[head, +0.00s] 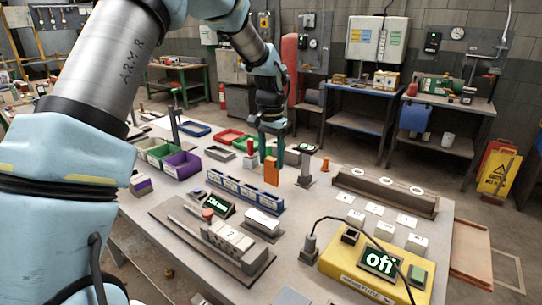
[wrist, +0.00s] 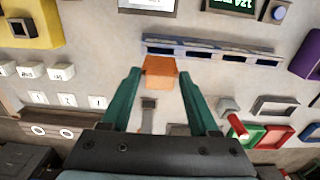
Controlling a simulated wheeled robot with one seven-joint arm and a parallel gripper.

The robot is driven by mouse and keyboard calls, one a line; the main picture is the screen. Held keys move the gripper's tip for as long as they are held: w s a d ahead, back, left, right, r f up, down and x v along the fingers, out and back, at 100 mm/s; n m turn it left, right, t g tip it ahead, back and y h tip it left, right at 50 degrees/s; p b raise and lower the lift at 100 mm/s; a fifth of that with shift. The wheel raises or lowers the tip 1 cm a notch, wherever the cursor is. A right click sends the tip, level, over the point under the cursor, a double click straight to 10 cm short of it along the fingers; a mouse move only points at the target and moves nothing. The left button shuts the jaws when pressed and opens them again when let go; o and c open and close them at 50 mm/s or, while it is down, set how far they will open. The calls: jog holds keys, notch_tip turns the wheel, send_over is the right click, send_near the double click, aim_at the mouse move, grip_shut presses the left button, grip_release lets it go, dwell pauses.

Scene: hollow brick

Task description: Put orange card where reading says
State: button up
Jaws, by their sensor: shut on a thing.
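The orange card (head: 271,171) hangs upright from my gripper (head: 272,152), above the table near the right end of a blue slotted rack (head: 240,196). In the wrist view the orange card (wrist: 159,72) sits between the green fingertips (wrist: 160,78), and my gripper is shut on it. The blue rack (wrist: 215,51) has several labelled slots, too small to read. A small display (head: 219,206) in front of the rack shows green digits ending in "mm"; the number is hard to read. Another display (head: 380,263) on a yellow box reads "off".
The yellow box (head: 345,262) with a cable stands front right. A grey block device (head: 232,240) lies front left. A long grey rail (head: 385,190) and small white labelled blocks (head: 375,209) are to the right.

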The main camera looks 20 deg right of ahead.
aim_at(271, 180)
jog(key=shift+f+b, duration=0.85)
jog(key=shift+f, duration=0.65)
jog(key=shift+f+b, duration=1.25)
jog(key=shift+f, duration=1.2)
jog(key=o, duration=1.4)
notch_tip(271, 180, up, 11)
jog(key=b, duration=0.2)
jog(key=shift+f+b, duration=0.1)
jog(key=shift+b, duration=0.2)
jog(key=shift+a, duration=0.1)
